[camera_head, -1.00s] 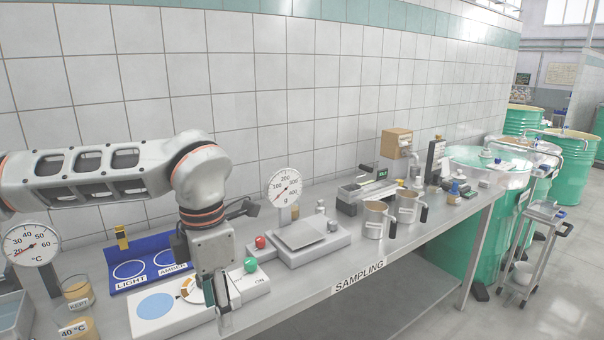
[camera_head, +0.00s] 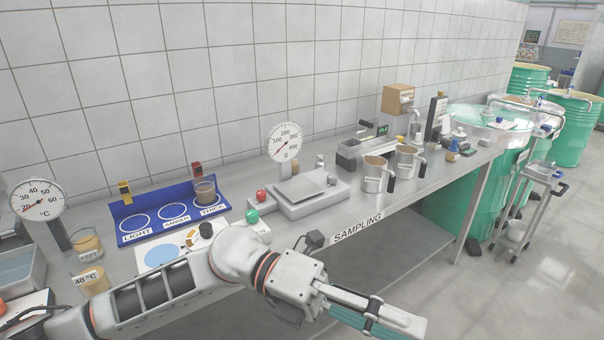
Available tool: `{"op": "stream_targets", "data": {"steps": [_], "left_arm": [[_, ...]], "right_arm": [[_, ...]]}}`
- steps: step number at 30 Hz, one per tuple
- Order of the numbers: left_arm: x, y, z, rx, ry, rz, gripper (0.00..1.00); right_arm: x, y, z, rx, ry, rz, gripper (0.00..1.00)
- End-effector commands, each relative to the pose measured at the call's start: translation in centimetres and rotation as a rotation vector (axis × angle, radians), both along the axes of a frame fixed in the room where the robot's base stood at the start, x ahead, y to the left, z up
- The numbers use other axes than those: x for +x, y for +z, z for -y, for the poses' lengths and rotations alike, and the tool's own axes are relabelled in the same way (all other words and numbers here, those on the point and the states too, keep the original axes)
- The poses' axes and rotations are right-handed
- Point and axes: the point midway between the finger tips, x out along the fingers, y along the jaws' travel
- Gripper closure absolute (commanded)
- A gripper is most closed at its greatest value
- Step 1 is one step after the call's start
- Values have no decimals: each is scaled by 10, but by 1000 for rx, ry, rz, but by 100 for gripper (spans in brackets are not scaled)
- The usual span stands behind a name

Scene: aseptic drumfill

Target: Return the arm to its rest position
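My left arm comes in from the lower left and reaches across in front of the bench (camera_head: 440,190). My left gripper (camera_head: 385,318) is in front of the bench's front edge, over the floor, pointing to the lower right. Its fingers lie close to each other with teal pads showing, and I see no object held. Whether they fully meet is unclear from this angle. My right gripper is not in view.
A blue tray (camera_head: 130,208) marked LIGHT, AMBER and THICK has a small cup (camera_head: 205,190) on THICK. Behind the arm stand a dial scale (camera_head: 309,193), two metal jugs (camera_head: 375,177) and a cup marked KEPT (camera_head: 88,245). Green drums (camera_head: 575,130) stand at the right.

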Motion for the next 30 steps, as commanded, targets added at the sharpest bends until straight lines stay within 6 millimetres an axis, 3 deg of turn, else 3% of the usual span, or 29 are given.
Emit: {"op": "stream_targets", "data": {"steps": [4,8,11,14,18,22,26,30], "left_arm": [[23,24,5,-192,153,-254,58],[60,31,-7,-328,310,-478,58],[93,21,-26,-414,443,-655,58],[125,-3,-51,-482,586,-838,58],[161,-61,-96,-547,802,-1096,58],[175,-134,-145,-576,1009,-1333,58],[167,-211,-191,-576,1201,-1545,58],[136,-291,-238,-550,1396,-1748,58]], "right_arm": [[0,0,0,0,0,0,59],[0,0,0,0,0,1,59],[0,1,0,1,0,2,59],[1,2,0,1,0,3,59],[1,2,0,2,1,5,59],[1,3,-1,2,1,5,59],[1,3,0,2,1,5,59],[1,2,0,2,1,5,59]]}}
